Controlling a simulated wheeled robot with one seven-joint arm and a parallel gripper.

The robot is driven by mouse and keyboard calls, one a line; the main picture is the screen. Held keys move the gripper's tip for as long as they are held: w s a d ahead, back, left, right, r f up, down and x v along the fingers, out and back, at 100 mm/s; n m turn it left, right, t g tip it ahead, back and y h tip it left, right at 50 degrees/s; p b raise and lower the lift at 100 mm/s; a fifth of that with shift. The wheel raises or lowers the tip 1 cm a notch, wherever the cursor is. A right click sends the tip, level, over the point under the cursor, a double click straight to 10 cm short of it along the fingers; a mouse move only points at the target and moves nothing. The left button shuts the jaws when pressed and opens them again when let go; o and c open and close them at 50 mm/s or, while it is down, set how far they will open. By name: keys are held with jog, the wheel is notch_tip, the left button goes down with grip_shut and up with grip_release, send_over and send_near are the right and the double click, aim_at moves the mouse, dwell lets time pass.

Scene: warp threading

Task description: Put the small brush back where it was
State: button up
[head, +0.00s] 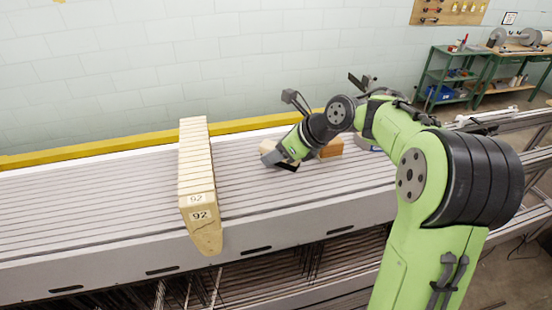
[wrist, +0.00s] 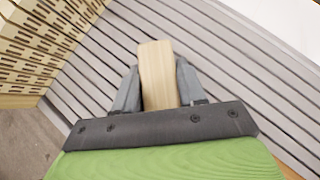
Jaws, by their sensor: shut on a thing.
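The small brush, seen as a plain pale wooden piece (wrist: 157,72), is between the two grey fingers of my gripper (wrist: 156,88) in the wrist view. The fingers press on its sides and it points away from the palm. No bristles show. In the head view my gripper (head: 277,158) is low over the grey slatted surface, right of the long numbered wooden piece. A bit of the pale wood (head: 265,146) shows beside it. I cannot tell whether the brush touches the slats.
The grey slatted surface (head: 90,220) carries a long wooden piece marked 92 (head: 196,170). An orange-brown block (head: 331,148) and a round grey item (head: 367,144) are behind my arm. A yellow rail (head: 90,149) runs along the wall. The slats at left are clear.

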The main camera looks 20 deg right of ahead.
jog(key=shift+f, duration=0.45)
jog(key=o, duration=1.2)
jog(key=shift+d+r, duration=0.1)
jog(key=shift+r, duration=0.15)
jog(key=p+v, duration=0.4)
jog(key=v, duration=0.8)
jog(key=s+a+f+n+h, duration=0.1)
jog(key=s+a+n+h, duration=0.3)
jog(key=s+a+n, duration=0.6)
jog(key=s+d+f+n, duration=0.1)
jog(key=s+n, duration=0.3)
jog(key=n, duration=0.1)
jog(key=s+d+f+n+h, duration=0.1)
jog(key=s+d+f+n, duration=0.1)
jog(key=s+n, duration=0.2)
jog(key=s+d+f+n+h, duration=0.1)
jog(key=s+n, duration=0.4)
jog(key=n, duration=0.3)
jog(key=shift+s+d+f+g, duration=0.1)
jog(key=shift+d+f+g, duration=0.3)
